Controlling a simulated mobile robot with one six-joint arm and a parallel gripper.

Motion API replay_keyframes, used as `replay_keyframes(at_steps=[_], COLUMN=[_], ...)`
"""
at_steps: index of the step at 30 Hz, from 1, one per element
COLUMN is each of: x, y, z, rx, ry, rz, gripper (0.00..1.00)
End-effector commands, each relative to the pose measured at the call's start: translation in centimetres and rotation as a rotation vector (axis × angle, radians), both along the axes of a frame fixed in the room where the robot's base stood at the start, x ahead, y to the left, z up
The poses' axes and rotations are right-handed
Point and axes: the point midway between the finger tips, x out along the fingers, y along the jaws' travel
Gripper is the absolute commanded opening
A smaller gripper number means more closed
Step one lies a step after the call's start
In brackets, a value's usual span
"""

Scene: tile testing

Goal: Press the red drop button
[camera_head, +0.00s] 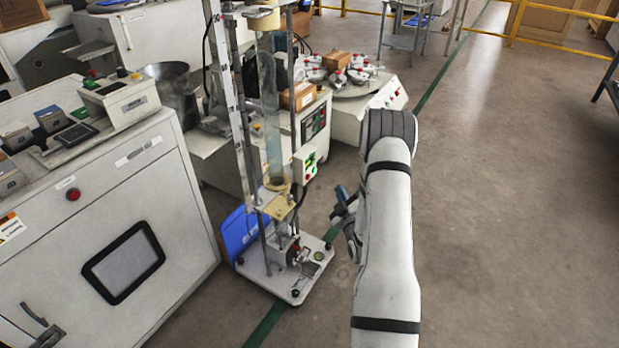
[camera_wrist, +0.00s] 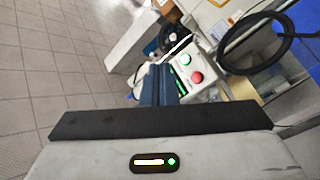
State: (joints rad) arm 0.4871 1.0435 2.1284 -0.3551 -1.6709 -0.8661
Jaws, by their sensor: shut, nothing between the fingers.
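A small pale control box (camera_wrist: 205,64) in the wrist view carries a red button (camera_wrist: 196,77) and a whitish-green button (camera_wrist: 183,60) beside it. The box also shows in the head view (camera_head: 306,163), on the drop tester with the tall clear tube (camera_head: 270,110). My gripper (camera_wrist: 159,72) has its dark blue fingers closed together and empty. In the wrist view its tips appear just left of the red button; I cannot tell the remaining distance. In the head view my gripper (camera_head: 341,196) is right of and below the box, apart from it.
The tester's white base plate (camera_head: 270,278) stands on the floor, with a blue panel (camera_head: 240,232) behind. A grey machine (camera_head: 125,215) at left has another red button (camera_head: 73,194). A black cable (camera_wrist: 262,13) hangs beside the box. Floor (camera_head: 490,200) at right is clear.

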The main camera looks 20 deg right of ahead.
Motion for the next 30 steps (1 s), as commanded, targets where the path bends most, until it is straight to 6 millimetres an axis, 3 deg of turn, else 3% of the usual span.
replay_keyframes(at_steps=[16, 30], x=[5.5, 6.4], y=[4.3, 4.8], z=[-0.2, 0.0], rx=[0.000, 0.001], ry=[0.000, 0.000], rz=[0.001, -0.003], gripper=[0.00, 0.00])
